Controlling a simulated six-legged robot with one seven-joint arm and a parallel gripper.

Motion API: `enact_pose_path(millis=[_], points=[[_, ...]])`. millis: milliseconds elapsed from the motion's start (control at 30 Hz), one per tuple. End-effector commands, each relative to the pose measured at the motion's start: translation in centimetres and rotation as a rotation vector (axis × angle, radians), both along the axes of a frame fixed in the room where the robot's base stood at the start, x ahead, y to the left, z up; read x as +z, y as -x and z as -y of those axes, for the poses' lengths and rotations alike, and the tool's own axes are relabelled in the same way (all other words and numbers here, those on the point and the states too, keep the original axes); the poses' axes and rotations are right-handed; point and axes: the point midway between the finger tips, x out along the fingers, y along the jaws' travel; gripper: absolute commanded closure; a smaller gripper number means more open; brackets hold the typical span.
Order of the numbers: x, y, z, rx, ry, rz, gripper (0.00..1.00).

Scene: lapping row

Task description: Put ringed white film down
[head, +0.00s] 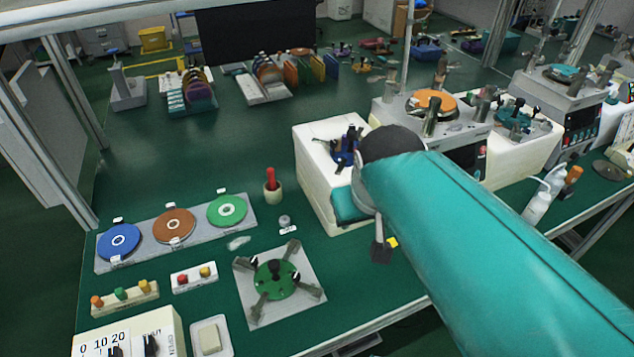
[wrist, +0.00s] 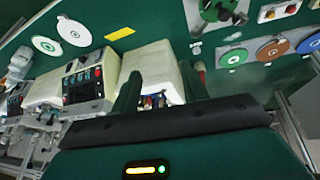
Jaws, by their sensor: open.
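Two white discs lie flat and close together on the green bench in the wrist view. I cannot make out either disc in the head view, where my arm covers much of the bench. My gripper (wrist: 158,88) shows two dark green fingers standing apart with nothing held between them. Both discs are well away from the fingers, up and to the left in the wrist view.
A grey tray (head: 150,241) bears blue, brown and green discs. A green round fixture (head: 274,280) sits on a square plate. White machine housings (head: 318,150) stand around my arm. A red-handled tool (head: 271,185) stands upright. A yellow label (wrist: 120,34) lies near the white discs. Open bench lies at the left back.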

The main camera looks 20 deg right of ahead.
Motion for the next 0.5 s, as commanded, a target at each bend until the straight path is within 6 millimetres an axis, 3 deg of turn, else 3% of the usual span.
enact_pose_path(millis=[100,200,500], points=[[0.7,2.1,-3.1,0.051,-0.042,0.062,0.55],[0.8,3.2,-4.4,0.07,-0.068,0.087,0.55],[0.8,3.6,-4.9,0.075,-0.08,0.095,0.55]])
